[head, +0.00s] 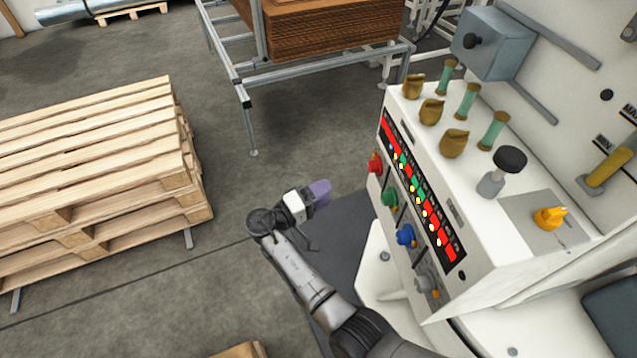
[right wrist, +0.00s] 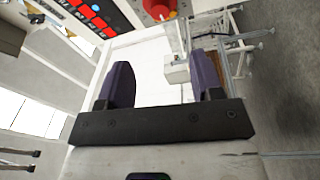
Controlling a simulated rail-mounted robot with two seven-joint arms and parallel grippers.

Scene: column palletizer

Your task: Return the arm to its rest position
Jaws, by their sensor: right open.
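My right arm reaches up from the bottom of the head view, and its gripper (head: 320,193) with purple fingers hangs in the air left of the control panel (head: 480,190). In the right wrist view the two purple fingers (right wrist: 163,85) stand apart with nothing between them. The red knob (head: 375,163) is near the gripper but apart from it; a red button also shows at the top of the right wrist view (right wrist: 158,9). My left gripper is in neither view.
Stacked wooden pallets (head: 95,165) stand at the left. A metal frame (head: 240,95) carries a brown stack (head: 325,35) at the back. The panel has a green knob (head: 389,197), a blue knob (head: 405,235) and a black-topped lever (head: 510,160).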

